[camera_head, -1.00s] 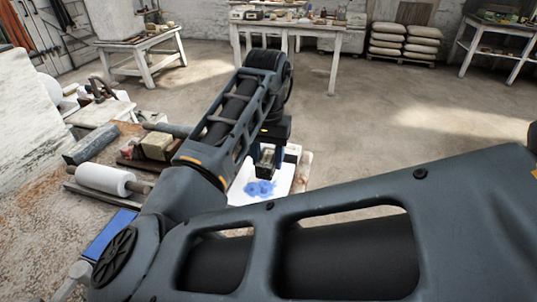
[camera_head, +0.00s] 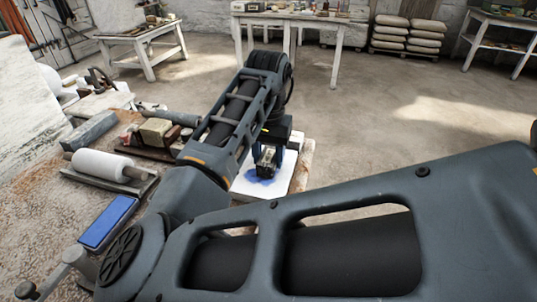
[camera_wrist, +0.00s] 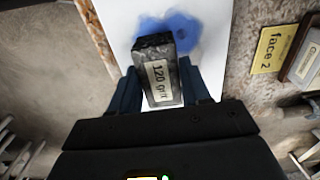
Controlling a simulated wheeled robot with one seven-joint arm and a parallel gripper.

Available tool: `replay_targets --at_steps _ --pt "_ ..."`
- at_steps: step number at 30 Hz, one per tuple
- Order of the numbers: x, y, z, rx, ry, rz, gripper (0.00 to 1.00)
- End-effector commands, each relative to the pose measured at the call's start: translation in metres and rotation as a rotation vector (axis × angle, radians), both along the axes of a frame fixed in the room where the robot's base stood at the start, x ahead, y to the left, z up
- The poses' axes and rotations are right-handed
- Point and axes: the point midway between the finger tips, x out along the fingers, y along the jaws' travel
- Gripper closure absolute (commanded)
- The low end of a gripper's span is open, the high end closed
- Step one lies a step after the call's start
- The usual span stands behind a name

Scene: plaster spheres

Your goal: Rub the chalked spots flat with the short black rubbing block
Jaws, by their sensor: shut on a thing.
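My gripper (camera_wrist: 160,90) is shut on the short black rubbing block (camera_wrist: 157,68), which has a pale label reading "120 grit". The chalked spots are a blue patch (camera_wrist: 192,28) on a white face (camera_wrist: 118,20); in the wrist view the patch spreads around the block's far end, with a darker spot to its right. In the head view my gripper (camera_head: 267,158) points down over the white face (camera_head: 294,165), and the blue patch (camera_head: 258,180) shows below the block. The block is at or very near the face; contact is not clear. It covers part of the blue.
A yellow "face 2" tag (camera_wrist: 269,49) lies right of the white face in the wrist view. Left of my arm are a blue slab (camera_head: 107,222), a white roller (camera_head: 103,165) and a grey block (camera_head: 90,131). Open floor (camera_head: 370,130) lies beyond.

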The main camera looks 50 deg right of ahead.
Motion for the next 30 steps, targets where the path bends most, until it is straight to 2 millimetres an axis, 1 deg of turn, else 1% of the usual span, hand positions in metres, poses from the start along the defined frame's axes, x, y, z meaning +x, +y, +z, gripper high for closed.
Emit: replay_targets --at_steps 16,23,30 --pt "0.0 0.0 -0.006 0.0 -0.001 0.0 0.98" --pt "0.003 -0.009 -0.003 -0.001 0.001 -0.001 0.98" --pt "0.006 -0.017 -0.004 -0.001 0.0 -0.001 0.98"
